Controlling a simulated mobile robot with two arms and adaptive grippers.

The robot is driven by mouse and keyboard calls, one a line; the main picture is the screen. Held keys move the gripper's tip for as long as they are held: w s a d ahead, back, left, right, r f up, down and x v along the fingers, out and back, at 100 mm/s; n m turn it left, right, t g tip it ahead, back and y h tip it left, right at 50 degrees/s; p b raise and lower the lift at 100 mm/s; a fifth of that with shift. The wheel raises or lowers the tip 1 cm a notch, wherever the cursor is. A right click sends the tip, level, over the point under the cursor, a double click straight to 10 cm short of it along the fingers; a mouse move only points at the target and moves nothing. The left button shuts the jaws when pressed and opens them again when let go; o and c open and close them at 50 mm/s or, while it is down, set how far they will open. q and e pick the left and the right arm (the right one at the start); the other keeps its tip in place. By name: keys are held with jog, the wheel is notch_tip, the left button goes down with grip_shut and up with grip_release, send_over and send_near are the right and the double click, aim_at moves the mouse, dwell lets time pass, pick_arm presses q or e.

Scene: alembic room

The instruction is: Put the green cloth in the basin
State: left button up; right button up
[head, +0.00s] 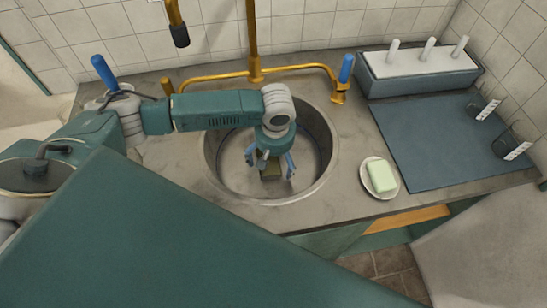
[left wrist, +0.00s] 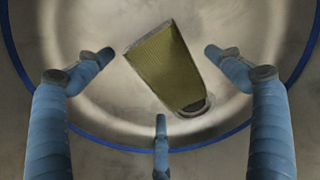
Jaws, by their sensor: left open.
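The green cloth (head: 270,173) shows as a small olive-green folded piece inside the round metal basin (head: 332,150). In the left wrist view the cloth (left wrist: 165,65) is a tapered olive block, set at a slant, with one end by the drain (left wrist: 195,107). My left gripper (head: 271,163) hangs down into the basin over the cloth. In the left wrist view its blue fingers (left wrist: 158,54) are spread, with clear gaps between the fingertips and the cloth. I cannot tell how high the fingertips are above the cloth. My right gripper is not in view.
A brass tap (head: 252,60) with blue handles stands behind the basin. To the right are pale green soap (head: 381,174) on a white dish, a blue-grey mat (head: 430,140), two labelled dark glasses (head: 510,142) and a grey box with white pegs (head: 420,70).

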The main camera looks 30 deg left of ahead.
aim_at(275, 164)
pick_arm(q)
notch_tip(275, 164, up, 12)
jog(key=s+d, duration=0.1)
dwell(0.7)
